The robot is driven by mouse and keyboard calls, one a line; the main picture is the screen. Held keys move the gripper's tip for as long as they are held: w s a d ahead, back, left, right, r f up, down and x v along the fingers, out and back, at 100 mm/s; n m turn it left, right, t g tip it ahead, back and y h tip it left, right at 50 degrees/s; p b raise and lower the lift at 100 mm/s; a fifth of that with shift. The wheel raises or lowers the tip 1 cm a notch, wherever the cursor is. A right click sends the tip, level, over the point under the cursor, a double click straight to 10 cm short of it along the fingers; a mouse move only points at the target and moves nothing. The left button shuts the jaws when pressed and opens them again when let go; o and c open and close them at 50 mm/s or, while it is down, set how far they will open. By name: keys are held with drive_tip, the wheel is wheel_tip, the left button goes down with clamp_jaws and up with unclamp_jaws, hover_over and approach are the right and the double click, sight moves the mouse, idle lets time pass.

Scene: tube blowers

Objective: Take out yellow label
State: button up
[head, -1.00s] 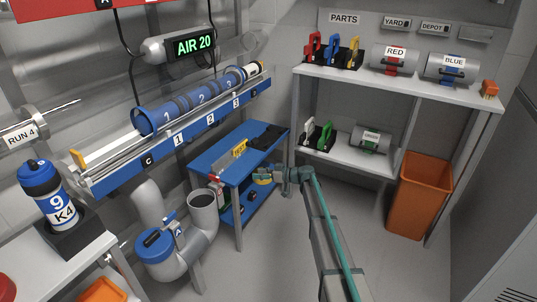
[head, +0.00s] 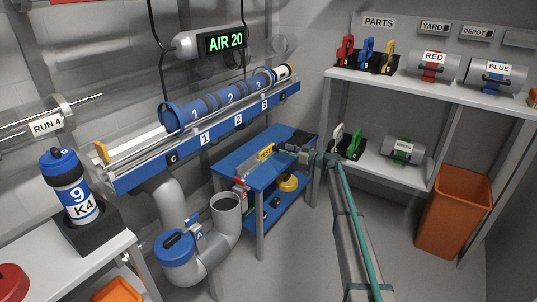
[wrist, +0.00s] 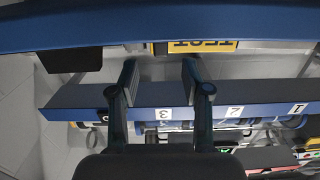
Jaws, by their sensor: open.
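A yellow label (head: 265,152) stands on a grey plate at the blue bench (head: 232,160). In the wrist view the yellow label (wrist: 205,46) reads TEST upside down and is partly cut off by a blue edge above it. My gripper (head: 284,148) is just right of the label in the head view. In the wrist view my gripper (wrist: 160,72) has its two fingers apart with nothing between them. The fingertips are below the label in the picture, and no contact shows.
A blue rail (head: 215,135) carries blue tubes numbered 1, 2, 3 behind the bench. A yellow round item (head: 288,183) is on the bench's lower shelf. A grey pipe with a blue cap (head: 175,249) stands in front. A parts shelf (head: 440,95) and orange bin (head: 455,210) are right.

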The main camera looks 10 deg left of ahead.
sight(278, 148)
drive_tip(key=b+x, duration=0.1)
drive_tip(key=x, duration=0.3)
drive_tip(key=shift+w+a+f, duration=0.1)
drive_tip(key=shift+a, duration=0.25)
clamp_jaws()
